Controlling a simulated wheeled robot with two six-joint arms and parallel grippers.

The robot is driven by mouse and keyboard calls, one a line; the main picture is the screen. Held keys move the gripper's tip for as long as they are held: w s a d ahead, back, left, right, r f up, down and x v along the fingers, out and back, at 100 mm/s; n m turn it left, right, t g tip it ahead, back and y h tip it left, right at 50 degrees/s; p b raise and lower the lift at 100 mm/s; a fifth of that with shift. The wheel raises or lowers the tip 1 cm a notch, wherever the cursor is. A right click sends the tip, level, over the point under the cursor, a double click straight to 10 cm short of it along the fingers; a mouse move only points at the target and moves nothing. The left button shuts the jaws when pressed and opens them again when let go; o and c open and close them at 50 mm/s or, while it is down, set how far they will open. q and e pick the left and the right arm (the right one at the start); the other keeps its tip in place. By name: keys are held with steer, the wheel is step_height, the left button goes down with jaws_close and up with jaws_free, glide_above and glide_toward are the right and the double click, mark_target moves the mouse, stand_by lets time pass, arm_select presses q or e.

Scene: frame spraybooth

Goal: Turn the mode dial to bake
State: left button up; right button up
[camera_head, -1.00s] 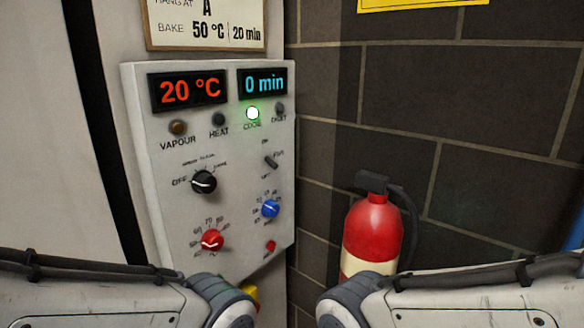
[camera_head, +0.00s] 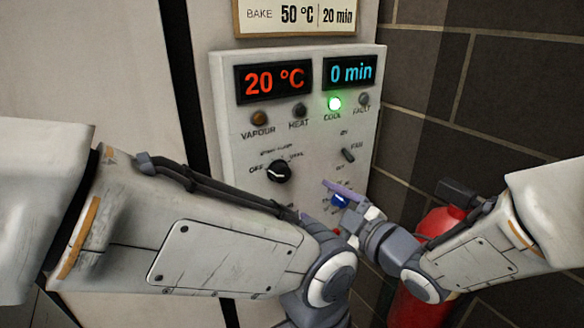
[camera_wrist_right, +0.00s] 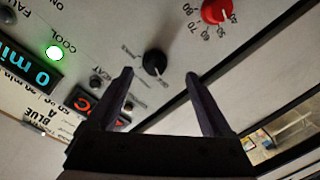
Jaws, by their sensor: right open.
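The mode dial (camera_head: 279,171) is a black round knob with a white mark on the light grey control panel (camera_head: 228,75). Its mark points left, toward OFF. It also shows in the right wrist view (camera_wrist_right: 155,62), ahead of and between the fingertips. My right gripper (camera_wrist_right: 160,76) is open and empty, with one dark finger to each side of the dial's line. The dial appears apart from the fingers. My left gripper is out of view.
A red knob (camera_wrist_right: 217,11) is beside the dial. The green COOL lamp (camera_head: 334,104) is lit. A red fire extinguisher (camera_head: 440,222) stands right, partly behind my right arm. A brick wall (camera_head: 520,95) bounds the right.

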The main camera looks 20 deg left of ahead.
mark_target(284, 176)
steer(key=shift+n+y, duration=0.5)
steer(key=shift+y, duration=0.1)
steer(key=p+x, duration=0.1)
steer(key=x, duration=0.2)
steer(key=r+p+x, duration=0.1)
steer(key=p+x, duration=0.1)
steer(key=x, duration=0.1)
steer(key=p+x, duration=0.1)
steer(key=x, duration=0.2)
steer(key=shift+s+a+r+p, duration=0.2)
steer(key=shift+a+r+p, duration=0.15)
steer(key=shift+a, duration=0.1)
steer(key=shift+w+a+f, duration=0.15)
steer(key=shift+w+a, duration=0.15)
steer(key=shift+a, duration=0.15)
steer(key=c, duration=1.3)
